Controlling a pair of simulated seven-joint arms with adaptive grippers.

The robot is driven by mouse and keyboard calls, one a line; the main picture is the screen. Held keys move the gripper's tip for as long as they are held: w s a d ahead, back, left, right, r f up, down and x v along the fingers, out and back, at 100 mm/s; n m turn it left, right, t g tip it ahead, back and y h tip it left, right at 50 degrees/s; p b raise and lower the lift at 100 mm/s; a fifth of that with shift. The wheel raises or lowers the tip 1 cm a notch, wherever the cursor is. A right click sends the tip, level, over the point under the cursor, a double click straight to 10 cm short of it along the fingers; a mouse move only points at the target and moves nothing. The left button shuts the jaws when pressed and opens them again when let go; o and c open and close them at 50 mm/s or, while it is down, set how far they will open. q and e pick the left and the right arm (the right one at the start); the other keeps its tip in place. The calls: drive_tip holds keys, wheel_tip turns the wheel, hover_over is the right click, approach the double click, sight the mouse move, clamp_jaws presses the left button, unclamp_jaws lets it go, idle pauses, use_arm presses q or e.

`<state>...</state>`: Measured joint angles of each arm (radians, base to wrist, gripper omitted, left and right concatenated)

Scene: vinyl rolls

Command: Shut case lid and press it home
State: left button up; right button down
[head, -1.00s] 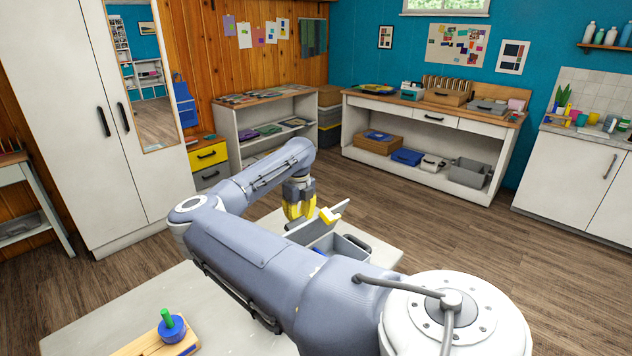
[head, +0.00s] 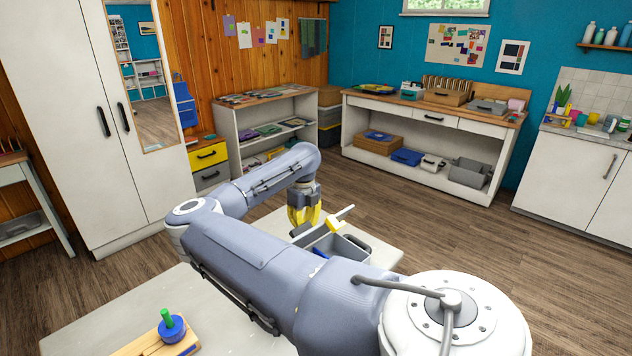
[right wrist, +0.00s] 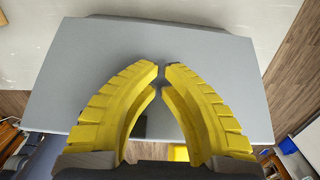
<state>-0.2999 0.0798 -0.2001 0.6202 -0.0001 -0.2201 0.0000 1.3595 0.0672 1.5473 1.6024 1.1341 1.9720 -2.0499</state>
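The grey case (head: 350,259) stands on the light table in the head view, partly hidden behind my right arm. Its grey lid (head: 341,213) is raised and seen almost edge-on, tilted over the open body. A yellow piece (head: 335,226) shows at the lid. Something blue (head: 320,253) shows inside the case. My right gripper (head: 304,222) is on the far left side of the lid, pointing down. In the right wrist view its yellow fingers (right wrist: 162,70) are together, empty, in front of the flat grey lid (right wrist: 200,50); contact cannot be told. My left gripper is out of view.
A near table (head: 225,325) holds a wooden board (head: 150,345) with a blue and green piece (head: 171,325). A white cabinet, shelves and a workbench (head: 430,110) stand along the walls. Wood floor around the case's table is clear.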

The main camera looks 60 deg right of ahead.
sight(313, 234)
drive_tip(key=shift+s+a+f, duration=0.15)
drive_tip(key=shift+s+f, duration=0.1)
drive_tip(key=shift+s, duration=0.3)
drive_tip(key=shift+s+f, duration=0.1)
drive_tip(key=shift+s, duration=0.1)
drive_tip(key=shift+s+a+f, duration=0.2)
drive_tip(key=shift+s+f, duration=0.3)
drive_tip(key=shift+s, duration=0.15)
drive_tip(key=shift+s+a+f, duration=0.2)
drive_tip(key=shift+s+f, duration=0.25)
drive_tip(key=shift+s, duration=0.15)
idle(0.5)
drive_tip(key=shift+r, duration=5)
